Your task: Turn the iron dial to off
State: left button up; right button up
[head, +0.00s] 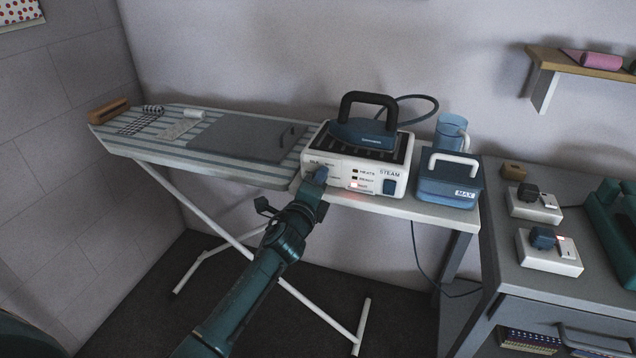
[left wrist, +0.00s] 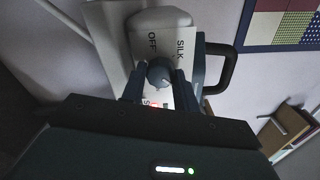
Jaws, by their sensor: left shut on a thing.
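The steam station (head: 343,186) is a white box with a dark grooved top at the right end of the ironing board. A dark blue iron (head: 360,133) with a black handle rests on it. My left gripper (head: 317,178) reaches its front at the left side, where the dial is. In the left wrist view the round dark dial (left wrist: 158,72) sits between the fingers of my left gripper (left wrist: 157,88), which is shut on it. The printed words OFF and SILK show beyond the dial. I cannot tell where the dial points. My right gripper is out of view.
A red lamp (head: 354,185) glows on the station's front. A blue tank (head: 448,184) marked MAX stands close on its right, with a clear blue jug (head: 451,133) behind. The striped ironing board (head: 185,152) extends left. Plugs and sockets (head: 549,252) sit on the right cabinet.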

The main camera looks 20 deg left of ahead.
pick_arm(q)
jog(key=shift+a+r+n+p, duration=0.15)
jog(key=shift+n+p, duration=1.35)
jog(key=shift+n, duration=5.8)
jog(key=shift+a+n+p, duration=0.1)
jog(key=shift+n+p, duration=1.35)
jog(key=shift+n, duration=5.85)
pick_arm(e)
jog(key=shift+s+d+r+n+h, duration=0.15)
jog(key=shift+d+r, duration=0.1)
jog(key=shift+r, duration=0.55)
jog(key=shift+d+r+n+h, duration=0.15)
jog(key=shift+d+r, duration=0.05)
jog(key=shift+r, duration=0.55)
pick_arm(q)
jog(key=o, duration=1)
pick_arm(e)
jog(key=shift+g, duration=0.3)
